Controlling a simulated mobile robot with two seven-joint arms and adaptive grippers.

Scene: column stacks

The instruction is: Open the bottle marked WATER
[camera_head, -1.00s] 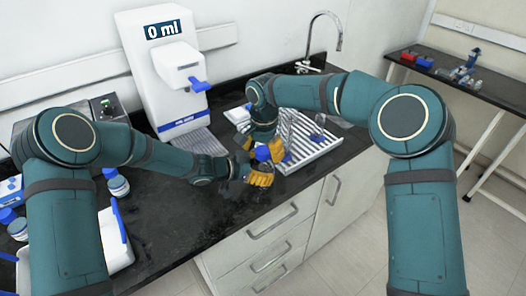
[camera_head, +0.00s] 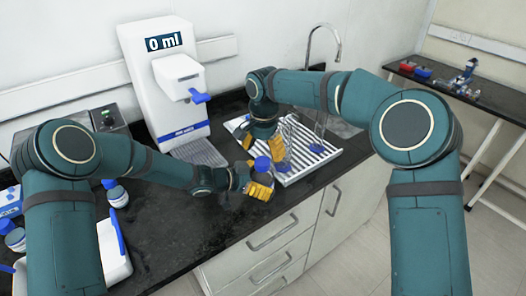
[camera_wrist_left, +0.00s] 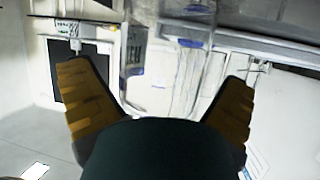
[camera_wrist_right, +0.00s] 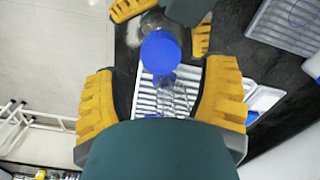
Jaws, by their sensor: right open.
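A clear bottle with a blue cap (camera_head: 262,163) is in my left gripper (camera_head: 260,190), at the front of the counter. In the left wrist view the clear bottle body (camera_wrist_left: 165,70) stands between the two orange fingers; dark letters show on it but are not readable as a whole word. My right gripper (camera_head: 262,146) is above and just behind the cap, with its fingers apart and empty. In the right wrist view the blue cap (camera_wrist_right: 160,52) sits between and beyond the open fingers. The lower bottle is hidden by my left fingers.
A white dispenser (camera_head: 145,75) reading 0 ml stands behind. A ribbed drying rack (camera_head: 318,160) with clear glassware lies by the sink tap (camera_head: 338,45). Blue-capped containers (camera_head: 117,193) and a white tray (camera_head: 112,262) are at left. The counter (camera_head: 185,235) front is clear.

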